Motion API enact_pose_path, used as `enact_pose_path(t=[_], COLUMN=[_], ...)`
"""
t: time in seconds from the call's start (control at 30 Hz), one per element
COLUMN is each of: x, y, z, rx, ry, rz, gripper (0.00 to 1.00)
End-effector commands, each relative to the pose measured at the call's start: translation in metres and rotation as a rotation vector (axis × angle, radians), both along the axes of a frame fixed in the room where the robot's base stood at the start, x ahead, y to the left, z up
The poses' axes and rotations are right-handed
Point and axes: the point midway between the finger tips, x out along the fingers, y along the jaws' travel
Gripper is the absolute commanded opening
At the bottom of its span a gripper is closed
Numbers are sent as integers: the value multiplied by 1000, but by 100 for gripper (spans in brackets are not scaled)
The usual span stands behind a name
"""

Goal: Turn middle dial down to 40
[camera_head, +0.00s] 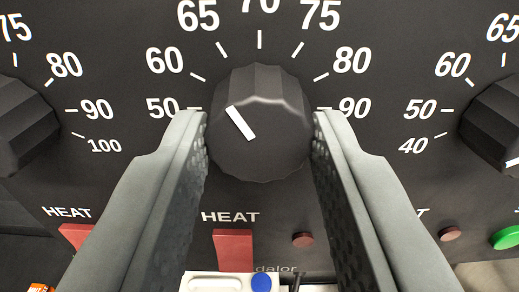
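The middle dial (260,125) is a black faceted knob with a white pointer line, in the centre of the camera view. Its pointer tilts up and left, roughly toward the 60 mark. The scale around it shows 50, 60 and 65 on the left and 75, 80 and 90 on the right. The low end of its scale, below 50, is hidden behind my left finger. My gripper (260,118) has one finger on each side of the dial. Both fingertips meet the knob's side edges with no visible gap.
Similar dials stand at the left (18,125) and right (495,125) edges, partly cut off. Below are a red HEAT switch (233,250), another red switch (76,236), small red buttons (303,240) and a green button (506,238). A white item with a blue spot (262,282) is at the bottom.

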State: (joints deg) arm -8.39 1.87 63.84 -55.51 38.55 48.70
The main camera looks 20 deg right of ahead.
Motion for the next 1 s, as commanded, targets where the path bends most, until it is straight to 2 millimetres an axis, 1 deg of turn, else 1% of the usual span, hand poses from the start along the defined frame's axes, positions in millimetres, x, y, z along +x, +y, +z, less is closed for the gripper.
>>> enact_pose_path(t=[0.03,0.1,0.37,0.57,0.77,1.0], x=[0,0,0,0,0,0], y=[0,0,0,0,0,0], z=[0,0,0,0,0,0], rx=[0,0,-19,-97,-240,-451], ry=[0,0,8,40,100,187], rz=[0,0,0,1,1,1], gripper=[21,10,10,10,10,10])
